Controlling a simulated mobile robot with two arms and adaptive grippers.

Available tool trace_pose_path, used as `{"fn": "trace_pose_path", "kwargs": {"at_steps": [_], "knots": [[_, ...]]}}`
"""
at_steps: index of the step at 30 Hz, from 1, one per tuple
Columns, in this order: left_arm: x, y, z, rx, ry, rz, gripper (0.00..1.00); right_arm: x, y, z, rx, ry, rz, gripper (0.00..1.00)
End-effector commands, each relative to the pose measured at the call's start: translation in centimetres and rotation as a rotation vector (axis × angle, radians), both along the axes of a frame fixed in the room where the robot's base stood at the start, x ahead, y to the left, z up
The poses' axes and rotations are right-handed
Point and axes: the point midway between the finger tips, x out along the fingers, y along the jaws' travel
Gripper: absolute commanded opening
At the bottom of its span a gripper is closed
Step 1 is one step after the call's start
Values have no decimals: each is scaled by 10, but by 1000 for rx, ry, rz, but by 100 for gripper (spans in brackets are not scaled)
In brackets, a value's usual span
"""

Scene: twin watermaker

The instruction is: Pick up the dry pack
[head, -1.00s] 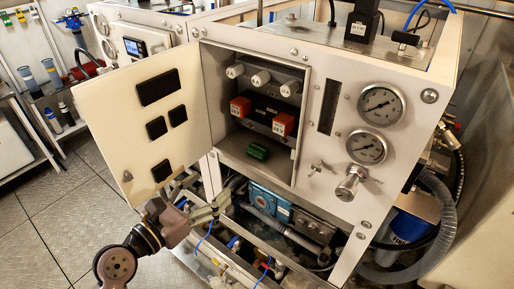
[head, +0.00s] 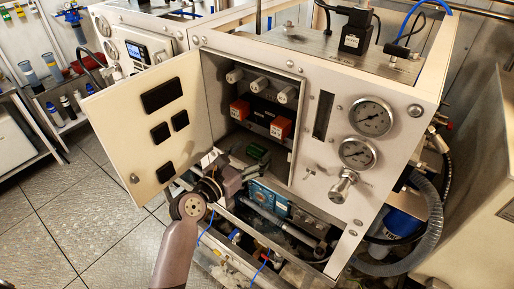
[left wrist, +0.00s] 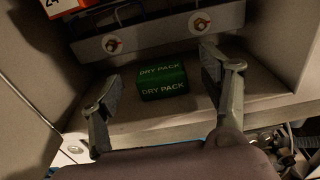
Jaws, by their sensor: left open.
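The dry pack (left wrist: 163,82) is a small green block with "DRY PACK" printed on it, lying on the floor of the open cabinet. In the head view the dry pack (head: 258,154) shows near the cabinet's front lip. My left gripper (head: 237,166) is at the cabinet opening, just in front of the pack. In the left wrist view my left gripper (left wrist: 164,85) is open, with one finger on each side of the pack and a gap to both. My right gripper is not in view.
The cabinet door (head: 152,122) stands open to the left. Orange-red modules (head: 280,127) and a metal rail (left wrist: 155,33) with screws are above and behind the pack. The cabinet's side walls are close. Gauges (head: 370,117) are on the panel to the right.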

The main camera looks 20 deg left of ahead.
Motion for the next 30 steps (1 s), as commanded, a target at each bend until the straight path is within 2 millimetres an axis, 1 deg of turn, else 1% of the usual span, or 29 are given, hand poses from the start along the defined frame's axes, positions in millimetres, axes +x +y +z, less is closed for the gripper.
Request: {"fn": "trace_pose_path", "kwargs": {"at_steps": [1, 4, 11, 30], "knots": [[7, -2, 1, 1, 1, -1, 70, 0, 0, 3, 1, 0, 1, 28], [13, -4, -1, 1, 1, 1, 70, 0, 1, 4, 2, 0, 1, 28], [14, -4, -2, 1, 1, 1, 70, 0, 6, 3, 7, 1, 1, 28], [13, -5, -2, 0, 1, 1, 27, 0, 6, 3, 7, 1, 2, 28]]}}
